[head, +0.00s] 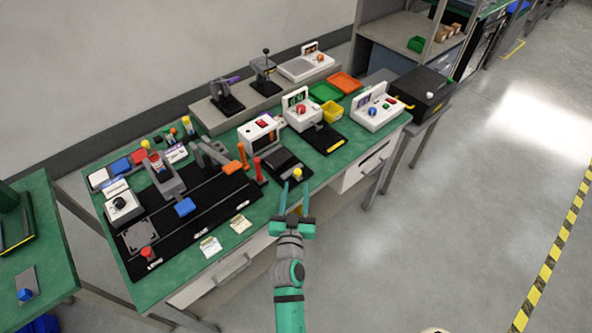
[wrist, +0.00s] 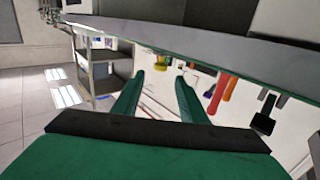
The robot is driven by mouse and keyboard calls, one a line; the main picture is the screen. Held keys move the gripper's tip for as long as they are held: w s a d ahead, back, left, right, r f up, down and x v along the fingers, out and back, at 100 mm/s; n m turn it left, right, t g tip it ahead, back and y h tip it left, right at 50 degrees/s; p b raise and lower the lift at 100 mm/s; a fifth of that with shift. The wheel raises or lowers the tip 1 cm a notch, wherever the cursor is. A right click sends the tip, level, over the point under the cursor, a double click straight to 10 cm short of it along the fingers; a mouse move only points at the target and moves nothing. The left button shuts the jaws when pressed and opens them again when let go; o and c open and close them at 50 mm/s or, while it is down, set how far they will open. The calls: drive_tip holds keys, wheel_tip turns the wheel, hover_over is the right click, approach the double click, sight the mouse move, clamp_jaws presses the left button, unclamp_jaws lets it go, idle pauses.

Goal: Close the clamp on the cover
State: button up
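A red upright handle (head: 258,170) and an orange handle (head: 242,157) stand side by side on the green workbench, at the right end of a long black fixture (head: 197,206). They look like clamp levers; which one belongs to the cover is too small to tell. A low dark block (head: 285,163) with a yellow knob (head: 297,173) is just right of them. My gripper (head: 295,190) is open and empty at the bench's front edge, close to the yellow knob. In the wrist view my fingers (wrist: 158,97) are apart with nothing between; red and orange handles (wrist: 228,88) show to their right.
White boxes with knobs (head: 373,107), colored bins (head: 332,111) and a raised grey shelf (head: 205,115) with lever fixtures fill the back and right. Paper tags (head: 240,223) lie along the front edge. A second green table (head: 40,230) stands at left. The floor (head: 440,220) at right is clear.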

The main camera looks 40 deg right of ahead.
sight(298, 174)
drive_tip(key=x, duration=0.6)
drive_tip(key=shift+w+d, duration=0.25)
drive_tip(key=shift+d, duration=0.05)
drive_tip(key=shift+x, duration=0.75)
drive_tip(key=shift+w+a, duration=0.1)
